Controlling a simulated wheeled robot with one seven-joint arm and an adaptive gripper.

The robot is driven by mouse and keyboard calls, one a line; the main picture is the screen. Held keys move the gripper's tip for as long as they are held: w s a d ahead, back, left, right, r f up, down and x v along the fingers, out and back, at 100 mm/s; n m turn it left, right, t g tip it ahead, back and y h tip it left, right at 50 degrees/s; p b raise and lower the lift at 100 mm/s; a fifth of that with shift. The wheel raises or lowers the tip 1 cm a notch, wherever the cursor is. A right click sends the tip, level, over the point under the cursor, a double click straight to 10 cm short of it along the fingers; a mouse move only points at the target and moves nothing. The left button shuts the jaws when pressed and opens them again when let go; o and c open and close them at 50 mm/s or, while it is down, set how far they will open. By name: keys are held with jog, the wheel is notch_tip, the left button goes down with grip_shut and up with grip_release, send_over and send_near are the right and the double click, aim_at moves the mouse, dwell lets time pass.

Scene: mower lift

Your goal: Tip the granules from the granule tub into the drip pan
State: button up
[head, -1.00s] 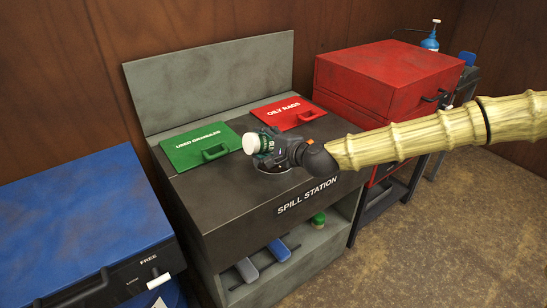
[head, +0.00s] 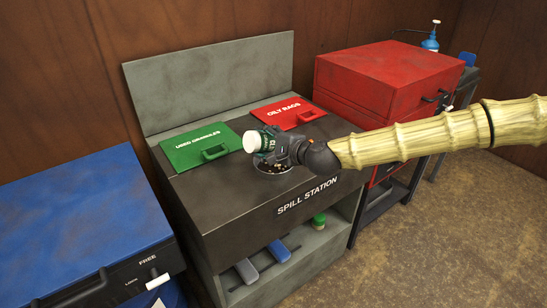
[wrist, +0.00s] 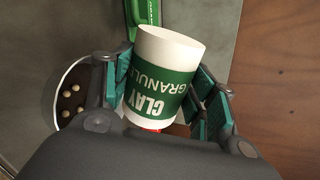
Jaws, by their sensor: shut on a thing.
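The granule tub is white with a green CLAY GRANULES label (wrist: 160,92). In the head view the tub (head: 251,142) lies tipped over, its white end pointing left, above the spill station top. My gripper (head: 284,146) is shut around its sides. The drip pan (wrist: 60,118) is a round, light-rimmed pan; several pale granules (wrist: 68,93) lie in it on a dark bottom. In the head view the pan (head: 284,170) is below the tub and partly hidden by tub and gripper. The inside of the tub does not show.
A green USED GRANULES lid (head: 195,143) and a red OILY RAGS lid (head: 288,113) lie on the spill station (head: 235,215). A back panel (head: 215,83) stands behind them. A red cabinet (head: 385,75) is right, a blue box (head: 80,210) left.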

jog(key=shift+w+d+r+m+b, duration=0.15)
jog(key=shift+w+d+m+b, duration=0.15)
jog(key=shift+m+b, duration=0.4)
dwell(1.6)
jog(key=shift+s+a+r+n+p, duration=0.15)
jog(key=shift+s+r+n+p, duration=0.1)
jog(key=shift+n+p, duration=0.4)
jog(key=shift+s+a+f+n+p, duration=0.3)
jog(key=shift+a+n+p, duration=0.2)
jog(key=shift+p, duration=0.35)
jog(key=shift+f+n+h, duration=0.25)
jog(key=shift+h, duration=0.15)
jog(key=shift+d+f, duration=0.1)
jog(key=shift+f, duration=0.1)
